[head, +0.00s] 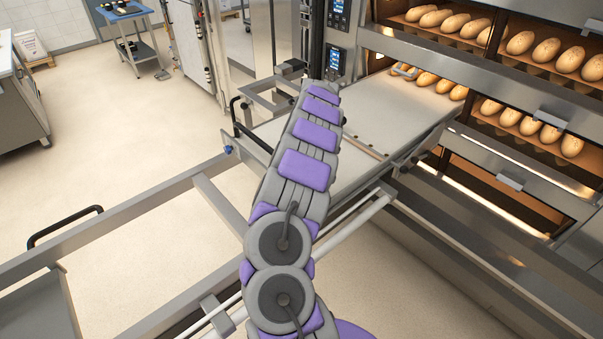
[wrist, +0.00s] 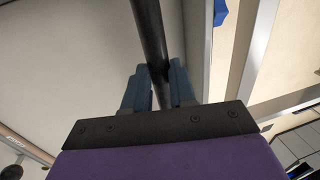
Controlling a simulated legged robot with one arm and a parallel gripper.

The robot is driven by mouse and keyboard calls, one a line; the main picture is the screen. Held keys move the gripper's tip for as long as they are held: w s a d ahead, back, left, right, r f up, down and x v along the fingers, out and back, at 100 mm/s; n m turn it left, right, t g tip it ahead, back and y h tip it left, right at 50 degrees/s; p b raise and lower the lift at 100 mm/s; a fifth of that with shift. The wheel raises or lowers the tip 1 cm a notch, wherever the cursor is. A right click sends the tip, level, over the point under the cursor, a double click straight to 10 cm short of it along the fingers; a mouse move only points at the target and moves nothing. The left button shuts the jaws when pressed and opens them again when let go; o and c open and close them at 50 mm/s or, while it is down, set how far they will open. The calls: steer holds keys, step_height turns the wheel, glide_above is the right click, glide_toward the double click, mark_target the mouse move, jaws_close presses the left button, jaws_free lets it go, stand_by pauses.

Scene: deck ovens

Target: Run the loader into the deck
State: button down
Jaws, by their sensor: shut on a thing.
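The loader (head: 390,108) is a long, flat, pale bed in a metal frame. Its far right end is at the mouth of a lit oven deck, where a row of loaves (head: 428,80) shows. I cannot tell whether these loaves lie on the bed or on the deck floor. A black handle (head: 238,112) stands at the loader's left side. My gripper (wrist: 159,68) is shut on a dark round bar (wrist: 148,28) in the wrist view, with blue fingers on both sides. In the head view my arm crosses in front of the loader and hides the grip.
The deck oven (head: 500,65) stands at the right, with loaves in other lit decks. A control panel (head: 336,60) is on the oven's left post. Metal rails (head: 120,212) cross the left front. A blue cart (head: 130,35) is at the back left. The floor on the left is clear.

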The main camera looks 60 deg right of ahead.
steer(key=shift+d+r, duration=0.2)
steer(key=shift+d, duration=0.05)
steer(key=c, duration=1.3)
jaws_free()
steer(key=o, duration=0.4)
steer(key=shift+d+f, duration=0.35)
steer(key=shift+c, duration=0.2)
steer(key=shift+a+r, duration=0.15)
steer(key=shift+a, duration=0.35)
steer(key=shift+r, duration=0.2)
steer(key=d+r+p, duration=0.2)
steer(key=r, duration=0.6)
steer(key=s+d+r+p, duration=0.1)
steer(key=r+p, duration=0.1)
steer(key=r, duration=0.6)
steer(key=shift+d+r, duration=0.15)
steer(key=shift+d, duration=0.25)
steer(key=shift+a, duration=0.15)
